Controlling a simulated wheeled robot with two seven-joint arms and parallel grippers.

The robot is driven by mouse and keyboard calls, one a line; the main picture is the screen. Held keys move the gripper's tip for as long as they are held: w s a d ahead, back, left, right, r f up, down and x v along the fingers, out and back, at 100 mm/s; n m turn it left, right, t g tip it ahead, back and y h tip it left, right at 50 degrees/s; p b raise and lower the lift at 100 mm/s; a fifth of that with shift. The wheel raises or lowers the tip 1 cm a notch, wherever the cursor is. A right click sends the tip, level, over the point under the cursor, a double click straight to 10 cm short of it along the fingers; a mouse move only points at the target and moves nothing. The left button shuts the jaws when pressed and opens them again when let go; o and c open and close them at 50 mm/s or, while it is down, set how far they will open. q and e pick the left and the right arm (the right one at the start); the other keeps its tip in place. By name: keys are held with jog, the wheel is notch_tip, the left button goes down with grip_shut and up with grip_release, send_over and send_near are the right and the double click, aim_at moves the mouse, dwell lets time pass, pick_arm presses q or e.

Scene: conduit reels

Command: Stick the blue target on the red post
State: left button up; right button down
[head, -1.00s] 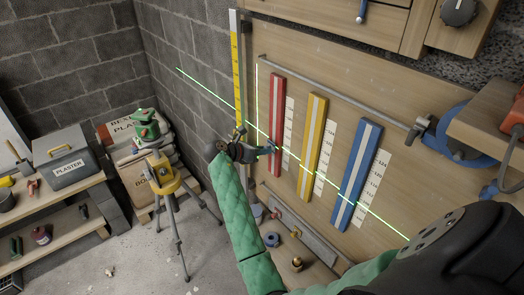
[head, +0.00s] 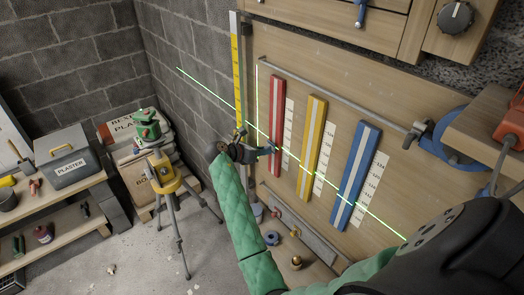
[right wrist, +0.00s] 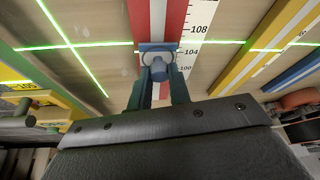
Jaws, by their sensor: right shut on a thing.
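The red post (head: 276,105) is a red strip with a pale centre band, upright on the wooden board; it also shows in the right wrist view (right wrist: 177,20). My right gripper (head: 268,150) is at the lower part of the red post. In the right wrist view my right gripper (right wrist: 160,80) is shut on the blue target (right wrist: 158,47), a small blue piece with a rounded grip. The target is in front of the red post, near the 104 mark and the green laser line. I cannot tell whether it touches the post. My left gripper is out of view.
A yellow post (head: 312,140) and a blue post (head: 356,175) stand to the right, with scales beside them. A yellow ruler (head: 237,70) is on the left. A yellow tripod (head: 163,180) with a green laser level (head: 146,125) stands on the floor. A grey rail (head: 340,95) crosses the board.

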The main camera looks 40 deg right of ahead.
jog(key=shift+d+p, duration=0.35)
jog(key=shift+d, duration=0.05)
dwell(0.9)
dwell(0.4)
jog(key=c, duration=0.7)
grip_release()
jog(key=shift+c, duration=0.2)
